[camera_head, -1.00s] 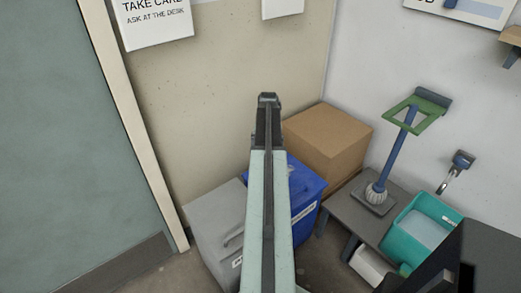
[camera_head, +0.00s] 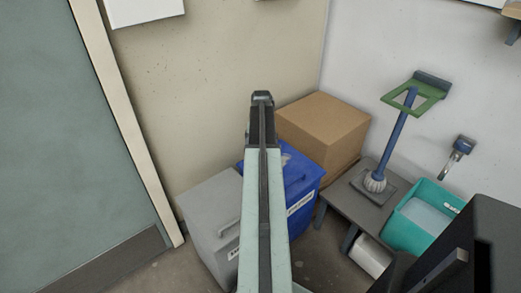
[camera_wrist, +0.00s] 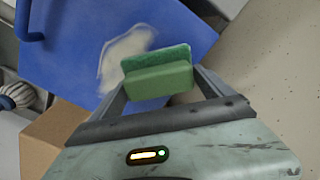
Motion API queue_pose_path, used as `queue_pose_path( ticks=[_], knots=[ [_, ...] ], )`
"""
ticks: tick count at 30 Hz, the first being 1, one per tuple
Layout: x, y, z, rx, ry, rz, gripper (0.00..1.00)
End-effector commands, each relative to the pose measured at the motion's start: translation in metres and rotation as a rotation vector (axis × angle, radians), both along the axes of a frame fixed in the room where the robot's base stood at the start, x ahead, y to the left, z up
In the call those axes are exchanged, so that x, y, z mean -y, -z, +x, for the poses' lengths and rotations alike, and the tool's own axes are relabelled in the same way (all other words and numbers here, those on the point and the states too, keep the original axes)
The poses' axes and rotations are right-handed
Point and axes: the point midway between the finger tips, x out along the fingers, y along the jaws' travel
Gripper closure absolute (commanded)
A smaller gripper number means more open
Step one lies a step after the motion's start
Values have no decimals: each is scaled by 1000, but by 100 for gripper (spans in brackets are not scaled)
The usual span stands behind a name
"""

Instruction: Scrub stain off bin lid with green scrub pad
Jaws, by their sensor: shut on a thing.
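My gripper (camera_wrist: 160,78) is shut on the green scrub pad (camera_wrist: 158,82), which sits crosswise between the fingers in the wrist view. Beyond it is the blue bin lid (camera_wrist: 75,65) with a pale cream stain (camera_wrist: 119,55). The pad overlaps the stain's lower right edge in the picture; I cannot tell whether it touches the lid. The pad is hidden there.
A grey bin (camera_head: 212,225) stands left of the blue one. A cardboard box (camera_head: 325,125) is behind it, against the walls.

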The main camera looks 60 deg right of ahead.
Motion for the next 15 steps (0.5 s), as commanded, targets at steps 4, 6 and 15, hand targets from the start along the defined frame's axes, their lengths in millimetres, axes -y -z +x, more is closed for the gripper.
queue_pose_path(
  ticks=[4,6,15],
  knots=[
    [0,0,0,0,0,0,42],
    [0,0,0,0,-1,0,42],
    [-1,6,1,0,-1,0,42]
  ],
)
